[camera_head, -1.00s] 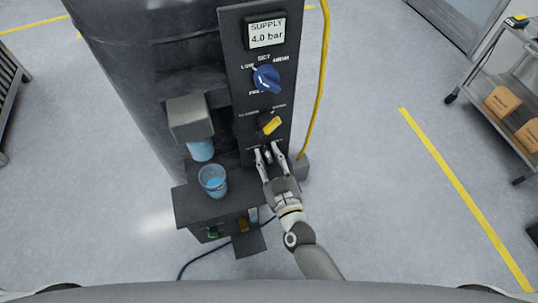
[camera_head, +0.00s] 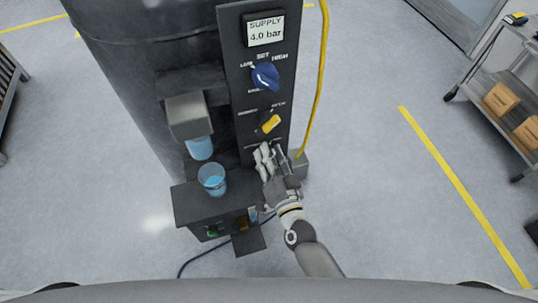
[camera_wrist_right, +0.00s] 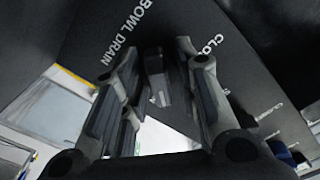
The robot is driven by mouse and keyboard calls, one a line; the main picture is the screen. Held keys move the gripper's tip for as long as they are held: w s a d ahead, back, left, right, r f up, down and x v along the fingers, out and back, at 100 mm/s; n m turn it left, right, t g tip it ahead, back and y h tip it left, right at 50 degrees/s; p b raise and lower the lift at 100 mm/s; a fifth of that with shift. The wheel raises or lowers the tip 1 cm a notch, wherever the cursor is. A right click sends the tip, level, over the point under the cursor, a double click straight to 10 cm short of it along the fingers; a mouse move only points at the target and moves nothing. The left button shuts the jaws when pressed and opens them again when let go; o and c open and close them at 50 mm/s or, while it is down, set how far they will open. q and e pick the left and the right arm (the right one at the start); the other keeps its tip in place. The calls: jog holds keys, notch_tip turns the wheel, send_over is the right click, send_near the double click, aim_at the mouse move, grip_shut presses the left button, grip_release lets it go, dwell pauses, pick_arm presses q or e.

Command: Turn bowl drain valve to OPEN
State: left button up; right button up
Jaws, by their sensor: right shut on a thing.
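The bowl drain valve is a dark handle (camera_wrist_right: 154,66) on the black panel, under the label "BOWL DRAIN" in the right wrist view. A label starting "CLO" sits to its right, partly hidden by a finger. My right gripper (camera_wrist_right: 155,95) has its fingers on both sides of the handle and is shut on it. In the head view the right gripper (camera_head: 268,160) is at the lower part of the panel (camera_head: 236,80) and hides the valve. Where the handle points is hard to tell. My left gripper is not in view.
Above the gripper are a yellow selector (camera_head: 270,123) and a blue knob (camera_head: 265,76). A cup of blue liquid (camera_head: 212,181) stands on the ledge to the left, below the nozzle block (camera_head: 189,117). A yellow hose (camera_head: 321,70) runs down the panel's right side.

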jog(key=shift+m, duration=0.6)
jog(key=o, duration=1)
jog(key=v, duration=1.2)
